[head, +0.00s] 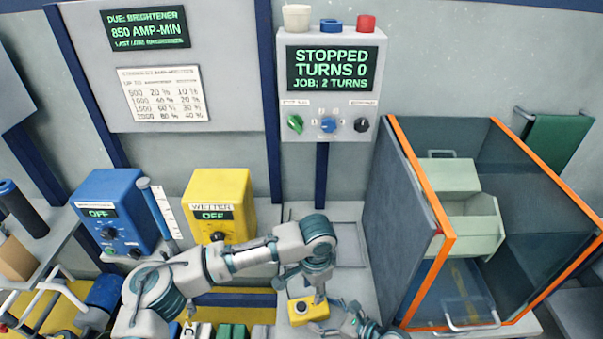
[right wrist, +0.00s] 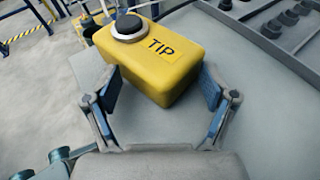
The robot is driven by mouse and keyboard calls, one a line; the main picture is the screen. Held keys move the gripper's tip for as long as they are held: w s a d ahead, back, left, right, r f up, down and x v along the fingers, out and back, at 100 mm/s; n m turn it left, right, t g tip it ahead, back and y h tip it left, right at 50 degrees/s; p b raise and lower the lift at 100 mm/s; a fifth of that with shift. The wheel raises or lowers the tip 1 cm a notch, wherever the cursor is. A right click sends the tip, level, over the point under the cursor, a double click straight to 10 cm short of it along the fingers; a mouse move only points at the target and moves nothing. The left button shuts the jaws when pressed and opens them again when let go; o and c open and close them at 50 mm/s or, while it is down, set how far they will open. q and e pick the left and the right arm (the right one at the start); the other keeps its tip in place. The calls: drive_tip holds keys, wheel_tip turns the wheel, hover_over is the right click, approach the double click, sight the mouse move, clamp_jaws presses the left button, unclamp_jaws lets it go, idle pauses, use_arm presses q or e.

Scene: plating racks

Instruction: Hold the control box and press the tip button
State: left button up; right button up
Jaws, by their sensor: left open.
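The yellow control box (head: 307,313) with a dark round button is low in the middle of the head view. In the right wrist view the box (right wrist: 165,75) shows a TIP label and a black tip button (right wrist: 128,27) in a pale ring. My left gripper (head: 317,296) is open, pointing down close above the box. Whether it touches the button cannot be seen.
A display panel (head: 331,90) reads STOPPED, TURNS 0, JOB: 2 TURNS. An orange-edged tank (head: 418,180) with pale green trays stands right. A blue unit (head: 107,215) and a yellow WETTER unit (head: 225,190), both reading OFF, stand left behind my left arm.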

clamp_jaws()
idle(0.3)
unclamp_jaws()
drive_tip(key=shift+s, duration=0.1)
idle(0.4)
